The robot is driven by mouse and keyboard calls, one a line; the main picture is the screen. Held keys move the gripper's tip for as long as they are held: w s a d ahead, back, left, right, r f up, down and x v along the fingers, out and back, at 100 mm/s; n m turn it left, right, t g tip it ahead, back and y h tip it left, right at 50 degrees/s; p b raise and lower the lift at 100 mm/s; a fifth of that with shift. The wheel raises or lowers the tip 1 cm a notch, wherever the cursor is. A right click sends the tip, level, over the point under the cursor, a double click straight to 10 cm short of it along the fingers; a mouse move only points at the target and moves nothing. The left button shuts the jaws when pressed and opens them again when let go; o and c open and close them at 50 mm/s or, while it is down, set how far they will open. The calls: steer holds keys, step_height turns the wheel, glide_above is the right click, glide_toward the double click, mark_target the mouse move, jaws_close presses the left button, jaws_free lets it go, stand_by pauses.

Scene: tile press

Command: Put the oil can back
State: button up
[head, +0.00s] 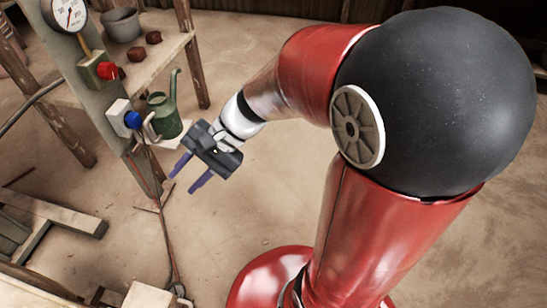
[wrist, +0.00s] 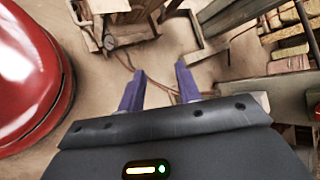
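The green oil can (head: 164,116) stands upright in the head view, just right of the grey post, with its thin spout pointing up. A pale ledge (head: 178,137) shows at its base, though I cannot tell fully what bears it. My gripper (head: 182,184) is open and empty, its two purple fingers apart, in front of and below the can in the picture and clear of it. In the wrist view my gripper (wrist: 160,70) also has nothing between its fingers. I cannot make out the can in the wrist view.
A grey post (head: 95,75) carries a gauge (head: 68,13), a red knob (head: 107,70) and a blue knob (head: 132,120). A wooden table (head: 165,50) behind holds a grey pot (head: 121,24) and brown lumps. Timber (head: 55,213) lies lower left. The floor around my gripper is mostly clear.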

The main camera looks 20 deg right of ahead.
steer(key=s+d+r+n+t+h, duration=0.3)
steer(key=s+d+h, duration=0.1)
steer(key=d, duration=0.3)
steer(key=s+d+r+n+t+h, duration=0.2)
steer(key=s+d+n+h, duration=0.2)
steer(key=d+h, duration=0.2)
steer(key=shift+d+r+n+t, duration=0.3)
steer(key=shift+d+r+t, duration=0.1)
steer(key=shift+d, duration=0.55)
step_height(320, 180, up, 11)
steer(key=p, duration=1.1)
steer(key=shift+a+f, duration=0.1)
